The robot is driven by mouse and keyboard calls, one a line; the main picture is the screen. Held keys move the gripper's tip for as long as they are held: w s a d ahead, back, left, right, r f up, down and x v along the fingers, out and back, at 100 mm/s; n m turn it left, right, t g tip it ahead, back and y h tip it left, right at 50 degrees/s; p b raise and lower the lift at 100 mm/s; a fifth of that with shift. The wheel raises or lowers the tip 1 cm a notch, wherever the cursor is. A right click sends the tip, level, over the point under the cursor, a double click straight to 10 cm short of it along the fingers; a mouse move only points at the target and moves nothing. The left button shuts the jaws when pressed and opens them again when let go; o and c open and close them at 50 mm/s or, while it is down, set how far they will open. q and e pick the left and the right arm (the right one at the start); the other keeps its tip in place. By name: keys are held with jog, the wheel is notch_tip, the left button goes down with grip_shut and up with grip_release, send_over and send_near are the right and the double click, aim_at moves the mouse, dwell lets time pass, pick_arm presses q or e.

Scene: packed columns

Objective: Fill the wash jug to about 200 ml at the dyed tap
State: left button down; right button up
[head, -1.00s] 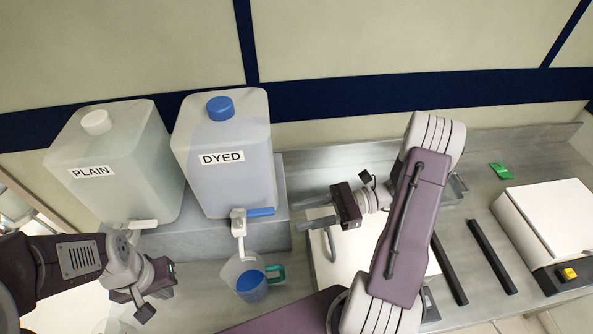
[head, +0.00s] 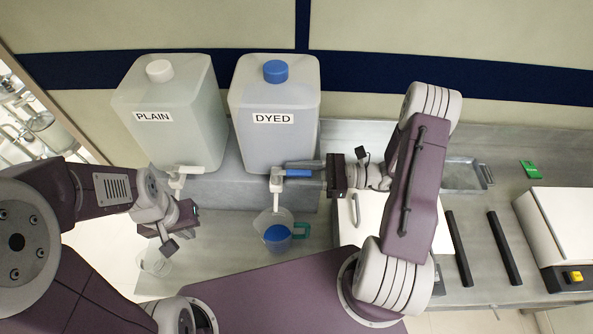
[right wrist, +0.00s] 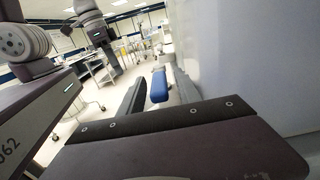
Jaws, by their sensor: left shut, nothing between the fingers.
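The clear wash jug (head: 268,218) with a teal handle (head: 301,230) stands under the spout of the dyed tap (head: 277,186). Blue liquid (head: 277,234) shows in it; its level marks are too small to read, and I cannot make out a running stream. The tap's blue lever (head: 299,172) points right. My right gripper (head: 326,174) is at the lever's free end. In the right wrist view the blue lever (right wrist: 159,86) lies between its parted fingers (right wrist: 157,92). My left gripper (head: 168,236) is shut and empty, left of the jug.
The dyed tank (head: 273,145) and the plain tank (head: 172,145) stand on a grey raised block. A clear vessel (head: 153,264) stands below my left gripper. A white-lidded box (head: 560,225), a green item (head: 530,169) and dark bars (head: 503,247) lie to the right.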

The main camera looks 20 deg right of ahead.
jog(key=shift+s+d, duration=0.2)
jog(key=shift+d, duration=0.1)
jog(key=shift+s+d, duration=0.15)
jog(key=shift+d, duration=0.3)
jog(key=c, duration=0.4)
jog(key=shift+d, duration=0.25)
grip_shut()
pick_arm(q)
jog(key=shift+s+d+r, duration=0.1)
jog(key=shift+s+d, duration=0.05)
jog(key=shift+d, duration=0.3)
jog(key=shift+s+d+r, duration=0.1)
jog(key=shift+d, duration=0.35)
pick_arm(e)
jog(key=shift+a, duration=0.1)
